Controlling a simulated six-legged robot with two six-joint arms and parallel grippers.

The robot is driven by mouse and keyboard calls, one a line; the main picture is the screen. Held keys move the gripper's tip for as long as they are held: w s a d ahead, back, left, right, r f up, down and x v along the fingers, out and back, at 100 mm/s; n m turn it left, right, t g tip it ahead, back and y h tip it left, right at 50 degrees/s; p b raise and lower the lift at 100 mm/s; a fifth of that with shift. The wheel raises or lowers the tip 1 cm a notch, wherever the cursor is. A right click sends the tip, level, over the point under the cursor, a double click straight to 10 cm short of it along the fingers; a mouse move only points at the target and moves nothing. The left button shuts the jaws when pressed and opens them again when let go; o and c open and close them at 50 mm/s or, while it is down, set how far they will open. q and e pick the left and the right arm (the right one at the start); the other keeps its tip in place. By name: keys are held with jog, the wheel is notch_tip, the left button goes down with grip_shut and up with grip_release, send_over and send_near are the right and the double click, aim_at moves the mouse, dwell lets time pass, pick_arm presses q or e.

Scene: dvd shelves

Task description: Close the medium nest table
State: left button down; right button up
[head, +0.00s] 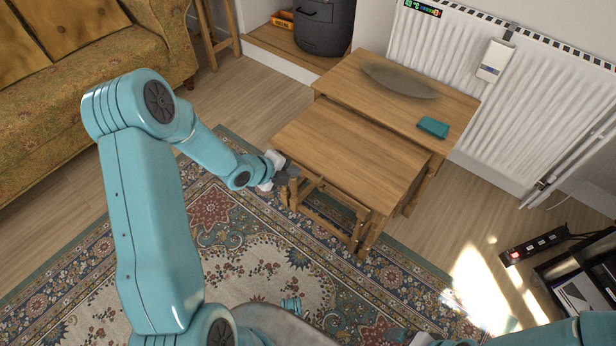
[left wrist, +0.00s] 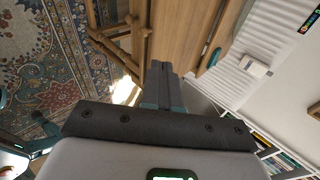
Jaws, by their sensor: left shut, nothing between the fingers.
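The medium nest table (head: 345,155) is a wooden table pulled partly out from under the larger nest table (head: 345,85), towards the rug. Its top and front legs show in the head view, and its wood also shows in the left wrist view (left wrist: 176,35). My left gripper (head: 287,176) is at the medium table's near left corner, close to the top of a leg. I cannot tell whether it touches. In the left wrist view its fingers (left wrist: 163,82) are shut and empty. My right arm shows only at the bottom right edge; its fingers cannot be made out.
A grey dish (head: 400,80) and a teal item (head: 433,127) lie on the larger table. A white radiator (head: 540,90) stands behind it. A sofa (head: 70,50) is at left, a power strip (head: 535,245) at right. A patterned rug (head: 255,255) covers the open floor in front.

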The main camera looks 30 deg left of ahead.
pick_arm(q)
jog(key=s+a+f+n+y+b, duration=0.1)
jog(key=s+a+f+y+b, duration=0.1)
jog(key=a+f+b, duration=0.4)
send_near(301, 163)
jog(key=s+f+x, duration=0.1)
jog(key=x, duration=0.5)
jog(key=shift+w+a+r+b, duration=0.15)
jog(key=shift+w+r+b, duration=0.05)
jog(key=shift+w+b, duration=0.25)
pick_arm(e)
notch_tip(301, 163, down, 8)
jog(key=shift+d+f, duration=0.15)
jog(key=shift+d, duration=0.05)
